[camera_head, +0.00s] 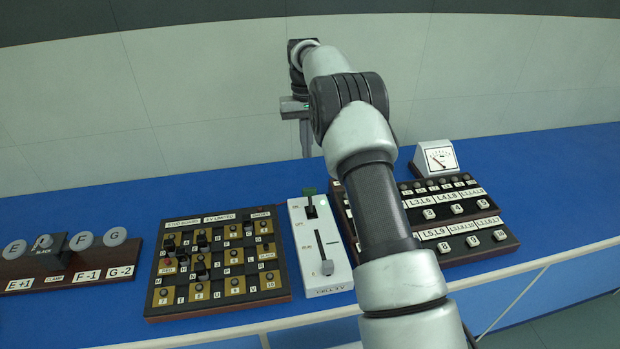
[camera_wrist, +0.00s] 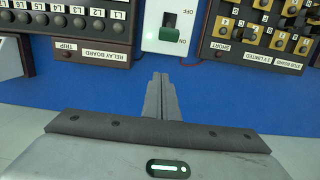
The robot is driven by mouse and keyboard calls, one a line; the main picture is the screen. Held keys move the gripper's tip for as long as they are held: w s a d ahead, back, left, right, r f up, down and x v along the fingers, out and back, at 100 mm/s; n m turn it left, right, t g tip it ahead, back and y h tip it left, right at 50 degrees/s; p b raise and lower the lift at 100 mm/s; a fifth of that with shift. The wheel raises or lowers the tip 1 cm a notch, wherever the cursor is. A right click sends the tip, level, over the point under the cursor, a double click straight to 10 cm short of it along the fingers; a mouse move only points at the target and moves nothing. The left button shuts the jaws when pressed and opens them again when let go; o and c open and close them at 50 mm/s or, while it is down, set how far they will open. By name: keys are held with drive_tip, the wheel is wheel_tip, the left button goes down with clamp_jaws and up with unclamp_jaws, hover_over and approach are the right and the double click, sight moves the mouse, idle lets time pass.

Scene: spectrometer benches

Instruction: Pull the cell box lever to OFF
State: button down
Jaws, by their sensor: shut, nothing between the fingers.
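The white cell box (camera_head: 300,268) stands mid-bench in the head view and upside down at the top of the wrist view (camera_wrist: 151,38). Its green lever (camera_head: 309,190) sits at the far end of its slot, by the ON label; the green lever also shows at the slot's near end in the wrist view (camera_wrist: 169,34). A second, grey slider (camera_head: 327,267) is at the box's front end. My gripper (camera_wrist: 160,77) is shut and empty, its fingers pointing toward the box and apart from it. In the head view my gripper (camera_head: 305,148) is behind the box.
A stud board (camera_head: 163,311) with rows of pegs lies left of the box. A relay board (camera_head: 510,243) with buttons is at the right, partly behind my arm. A meter (camera_head: 437,158) stands behind it. Labelled round knobs (camera_head: 114,236) are far left. Blue bench behind the box is clear.

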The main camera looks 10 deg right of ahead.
sight(310, 200)
drive_tip(key=shift+s+f+p, duration=0.15)
drive_tip(key=shift+s+f, duration=0.6)
drive_tip(key=shift+f, duration=0.5)
drive_tip(key=shift+s+f+p, duration=0.2)
drive_tip(key=shift+s+f, duration=0.6)
drive_tip(key=shift+f, duration=0.5)
drive_tip(key=shift+s+f+p, duration=0.15)
drive_tip(key=shift+s+f, duration=0.6)
drive_tip(key=shift+f, duration=0.5)
drive_tip(key=shift+s+b, duration=0.1)
drive_tip(key=shift+b, duration=0.35)
